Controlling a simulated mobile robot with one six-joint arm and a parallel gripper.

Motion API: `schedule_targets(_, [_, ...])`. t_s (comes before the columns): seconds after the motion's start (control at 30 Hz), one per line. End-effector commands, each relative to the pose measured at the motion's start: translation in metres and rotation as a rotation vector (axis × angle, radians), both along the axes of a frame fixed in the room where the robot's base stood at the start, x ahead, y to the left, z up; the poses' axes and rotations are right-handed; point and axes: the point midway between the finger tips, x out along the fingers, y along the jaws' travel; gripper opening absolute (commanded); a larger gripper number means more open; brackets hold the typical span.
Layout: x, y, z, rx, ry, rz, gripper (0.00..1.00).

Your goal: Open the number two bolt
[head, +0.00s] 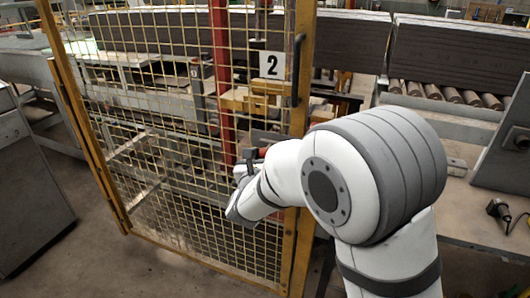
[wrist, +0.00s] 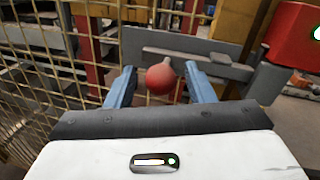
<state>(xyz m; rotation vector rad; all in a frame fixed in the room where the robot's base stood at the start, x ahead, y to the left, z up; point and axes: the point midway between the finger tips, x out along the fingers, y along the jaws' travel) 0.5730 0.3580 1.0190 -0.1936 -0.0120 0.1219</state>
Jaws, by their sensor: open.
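The yellow mesh gate (head: 180,130) carries a white sign with a black 2 (head: 271,65). In the wrist view a bolt shows as a grey plate (wrist: 215,48) with a bar across it and a round red knob (wrist: 161,78). My gripper (wrist: 160,70) is open, its two blue fingers on either side of the knob, with gaps visible on both sides. In the head view my gripper (head: 245,180) is by the gate's right side, below the sign. The bolt is mostly hidden there by my arm.
A dark upright handle (head: 297,70) is on the gate's right post. A red box (wrist: 300,35) stands close at the right in the wrist view. A bench with a tool (head: 499,212) is at the right. A grey cabinet (head: 35,180) stands at the left, with bare floor beside it.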

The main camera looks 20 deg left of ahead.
Motion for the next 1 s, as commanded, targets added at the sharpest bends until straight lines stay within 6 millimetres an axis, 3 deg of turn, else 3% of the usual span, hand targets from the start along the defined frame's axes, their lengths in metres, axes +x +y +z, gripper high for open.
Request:
schedule_targets(0.37, [0.0077,-0.0002,-0.0003,0.001,0.001,-0.002,0.48])
schedule_targets(0.9, [0.008,-0.0012,-0.0002,0.001,0.0,-0.004,0.04])
schedule_targets(1.0, [0.0081,-0.0012,-0.0003,0.001,0.0,-0.004,0.0])
